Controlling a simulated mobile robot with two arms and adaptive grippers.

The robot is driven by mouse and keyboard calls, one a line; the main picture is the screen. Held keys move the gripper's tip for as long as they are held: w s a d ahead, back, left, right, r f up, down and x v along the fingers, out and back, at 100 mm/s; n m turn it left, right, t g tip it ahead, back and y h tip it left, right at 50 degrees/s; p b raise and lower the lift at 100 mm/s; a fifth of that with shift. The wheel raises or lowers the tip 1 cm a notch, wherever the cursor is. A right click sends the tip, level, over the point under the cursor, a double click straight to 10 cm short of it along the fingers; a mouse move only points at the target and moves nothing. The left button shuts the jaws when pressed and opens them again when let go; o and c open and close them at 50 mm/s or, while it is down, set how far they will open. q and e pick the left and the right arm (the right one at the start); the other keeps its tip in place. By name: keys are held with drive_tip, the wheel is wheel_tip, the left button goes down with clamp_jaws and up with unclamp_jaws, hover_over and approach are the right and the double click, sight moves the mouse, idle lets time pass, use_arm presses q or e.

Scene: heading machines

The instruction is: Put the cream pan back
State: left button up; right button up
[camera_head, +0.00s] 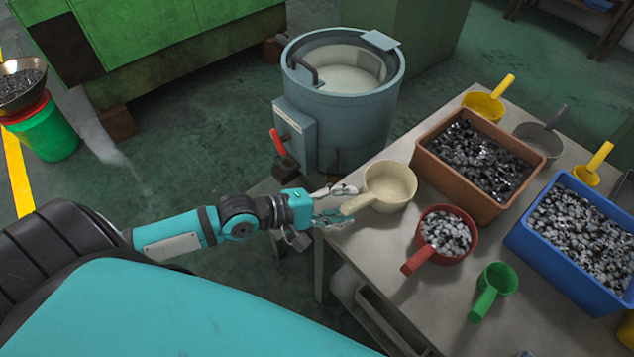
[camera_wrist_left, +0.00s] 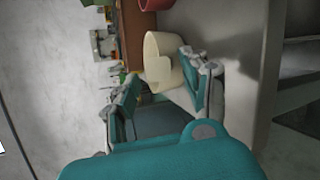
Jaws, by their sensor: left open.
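The cream pan (camera_head: 391,184) is a round scoop with a short handle. It stands upright at the table's near left edge, its handle pointing left toward my left gripper (camera_head: 338,203). My left gripper is open at the handle's end, one finger on each side of it in the head view. I cannot tell whether the fingers touch it. The cream pan also shows in the left wrist view (camera_wrist_left: 163,62), just beyond the fingertips of my left gripper (camera_wrist_left: 160,95). The grey table (camera_head: 375,255) carries the pan. My right gripper is not in view.
A red pan (camera_head: 446,232) full of metal parts and a green pan (camera_head: 495,288) stand right of the cream pan. A brown bin (camera_head: 440,170) and a blue bin (camera_head: 545,250) hold small parts. A grey drum machine (camera_head: 345,110) with a red lever stands behind the table.

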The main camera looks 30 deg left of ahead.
use_arm(q)
drive_tip(key=v, duration=0.7)
drive_tip(key=shift+s+a+r, duration=0.15)
drive_tip(key=shift+s+a, duration=0.05)
drive_tip(key=shift+s, duration=0.15)
drive_tip(key=s+a+f+m+y, duration=0.1)
drive_tip(key=a+f+m+y, duration=0.15)
drive_tip(key=a+f, duration=0.45)
drive_tip(key=a+f+m+g+y, duration=0.1)
drive_tip(key=a+f+y, duration=0.25)
drive_tip(key=f, duration=0.75)
drive_tip(key=s+a+f+m+y, duration=0.1)
drive_tip(key=a+f+m+y, duration=0.1)
drive_tip(key=a+f, duration=0.55)
drive_tip(key=s+d+f+m+g+y, duration=0.1)
drive_tip(key=s+f+m+g, duration=0.1)
drive_tip(key=s+f, duration=0.4)
drive_tip(key=s+d+f+m+g, duration=0.1)
drive_tip(key=s+d+f+g, duration=0.15)
drive_tip(key=f, duration=0.65)
drive_tip(key=s+d+f+m+g, duration=0.2)
drive_tip(key=s+d+f+m, duration=0.2)
drive_tip(key=s, duration=0.5)
drive_tip(key=s+d+f+m+g, duration=0.2)
drive_tip(key=s+d+f+m, duration=0.2)
drive_tip(key=s+d+f, duration=0.3)
drive_tip(key=shift+s+d, duration=0.35)
drive_tip(key=shift+s, duration=0.8)
